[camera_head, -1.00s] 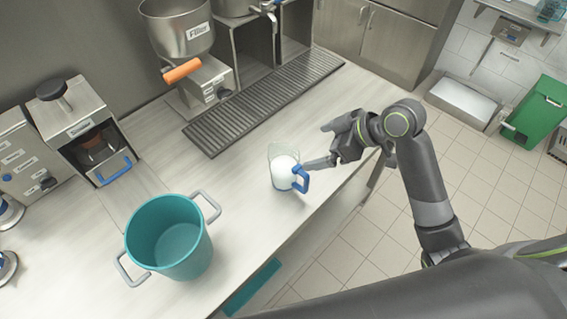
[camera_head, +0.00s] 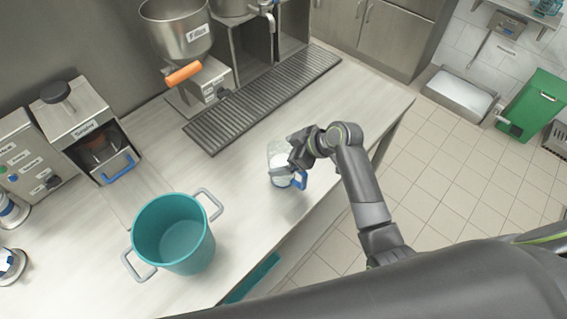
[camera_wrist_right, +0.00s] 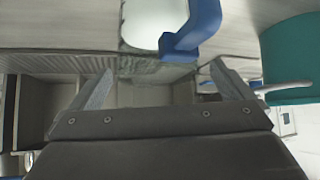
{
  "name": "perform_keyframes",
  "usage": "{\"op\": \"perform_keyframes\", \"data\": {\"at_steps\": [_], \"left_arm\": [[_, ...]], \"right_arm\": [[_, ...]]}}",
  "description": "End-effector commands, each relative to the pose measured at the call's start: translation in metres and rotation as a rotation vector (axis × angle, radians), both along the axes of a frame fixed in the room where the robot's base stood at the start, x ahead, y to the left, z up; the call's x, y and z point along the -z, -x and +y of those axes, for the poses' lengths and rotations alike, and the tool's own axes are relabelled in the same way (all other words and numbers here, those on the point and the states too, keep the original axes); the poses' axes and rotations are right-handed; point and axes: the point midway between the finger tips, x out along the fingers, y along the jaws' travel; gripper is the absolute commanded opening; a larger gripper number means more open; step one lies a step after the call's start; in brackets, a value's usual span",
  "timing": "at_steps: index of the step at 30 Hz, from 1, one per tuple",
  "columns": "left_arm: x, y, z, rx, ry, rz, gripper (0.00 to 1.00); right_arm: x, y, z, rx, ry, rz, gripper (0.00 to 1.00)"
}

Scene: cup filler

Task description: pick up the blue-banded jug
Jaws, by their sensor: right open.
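The jug (camera_head: 279,163) stands on the counter, clear-walled with white contents, with a blue handle on its right side and blue at its base. In the right wrist view the jug (camera_wrist_right: 143,25) is at the top, with its blue handle (camera_wrist_right: 193,30) beside it. My right gripper (camera_head: 293,153) is at the jug's upper right side and hides part of it. In the wrist view its two fingers (camera_wrist_right: 155,75) are spread, with the jug's lower part in the picture beyond the gap. I cannot tell whether they touch it. My left gripper is out of view.
A teal bucket (camera_head: 143,228) with grey handles stands to the left of the jug. A dark drain grate (camera_head: 262,98) runs behind it, with the filler machine (camera_head: 178,38) at the back. The counter's front edge lies close by on the right. The counter between bucket and grate is clear.

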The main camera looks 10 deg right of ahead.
Motion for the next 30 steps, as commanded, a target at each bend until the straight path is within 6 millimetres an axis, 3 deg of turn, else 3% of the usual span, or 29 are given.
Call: {"op": "perform_keyframes", "data": {"at_steps": [9,17,30], "left_arm": [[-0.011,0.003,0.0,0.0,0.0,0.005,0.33],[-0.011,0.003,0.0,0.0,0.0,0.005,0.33],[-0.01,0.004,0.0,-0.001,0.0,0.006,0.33]], "right_arm": [[0.021,-0.012,0.015,0.0,0.001,0.001,1.0],[0.023,-0.013,0.016,0.001,0.001,0.0,1.0],[0.023,-0.013,0.015,0.001,0.001,0.0,0.45]]}}
